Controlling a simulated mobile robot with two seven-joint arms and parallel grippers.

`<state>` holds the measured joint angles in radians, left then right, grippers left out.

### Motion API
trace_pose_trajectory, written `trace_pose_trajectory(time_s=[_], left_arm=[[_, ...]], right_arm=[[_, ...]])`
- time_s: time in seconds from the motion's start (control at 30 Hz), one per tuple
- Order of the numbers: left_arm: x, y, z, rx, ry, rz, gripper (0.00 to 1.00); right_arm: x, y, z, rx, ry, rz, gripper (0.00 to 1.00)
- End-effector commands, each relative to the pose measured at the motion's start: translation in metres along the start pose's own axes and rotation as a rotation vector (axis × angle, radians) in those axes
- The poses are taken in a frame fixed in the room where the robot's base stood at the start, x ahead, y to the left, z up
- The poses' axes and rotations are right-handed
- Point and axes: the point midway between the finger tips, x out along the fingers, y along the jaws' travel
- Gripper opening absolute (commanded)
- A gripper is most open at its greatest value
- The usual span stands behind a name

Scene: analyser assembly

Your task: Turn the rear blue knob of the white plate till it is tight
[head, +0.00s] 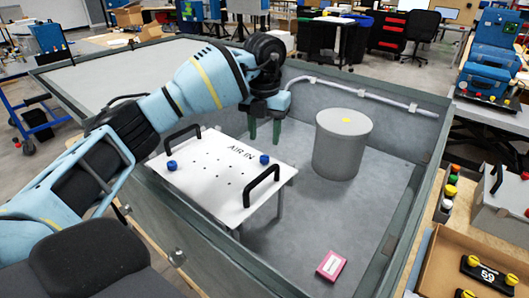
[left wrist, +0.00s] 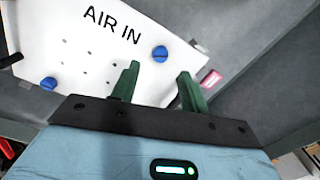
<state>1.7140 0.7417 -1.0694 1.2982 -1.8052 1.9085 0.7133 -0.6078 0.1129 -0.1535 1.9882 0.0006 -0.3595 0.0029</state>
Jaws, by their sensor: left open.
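The white plate (head: 215,185) stands on legs inside a grey walled tub, with two black handles and the text AIR IN. One blue knob (head: 264,159) sits near AIR IN at the plate's right; it also shows in the left wrist view (left wrist: 160,54). The other blue knob (head: 171,165) is at the plate's left. My left gripper (head: 264,130) is open and empty, its green fingers pointing down above the plate's far edge. In the left wrist view, the knob by AIR IN appears just beyond the gap between the fingertips (left wrist: 157,73), apart from them. My right gripper is out of view.
A grey cylinder (head: 342,150) with a yellow mark stands in the tub right of the plate. A pink box (head: 331,265) lies on the tub floor. A pipe (head: 360,92) runs along the back wall. The floor between plate and cylinder is clear.

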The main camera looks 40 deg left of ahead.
Motion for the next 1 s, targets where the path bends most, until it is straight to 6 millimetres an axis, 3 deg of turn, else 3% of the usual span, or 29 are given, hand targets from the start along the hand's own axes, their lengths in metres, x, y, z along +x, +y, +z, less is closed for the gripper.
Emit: trace_pose_trajectory(time_s=[0.2, 0.4, 0.8, 1.0], left_arm=[[0.035, 0.001, -0.001, 0.000, 0.002, 0.001, 0.45], [0.056, 0.000, -0.001, 0.000, 0.001, 0.000, 0.45], [0.064, 0.000, 0.000, 0.001, -0.001, -0.001, 0.45], [0.063, 0.000, 0.000, 0.001, -0.001, -0.001, 0.19]], right_arm=[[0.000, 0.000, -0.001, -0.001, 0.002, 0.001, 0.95], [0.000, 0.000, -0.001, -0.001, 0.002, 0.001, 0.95], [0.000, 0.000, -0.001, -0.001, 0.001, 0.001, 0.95], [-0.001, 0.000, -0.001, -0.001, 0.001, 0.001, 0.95]])
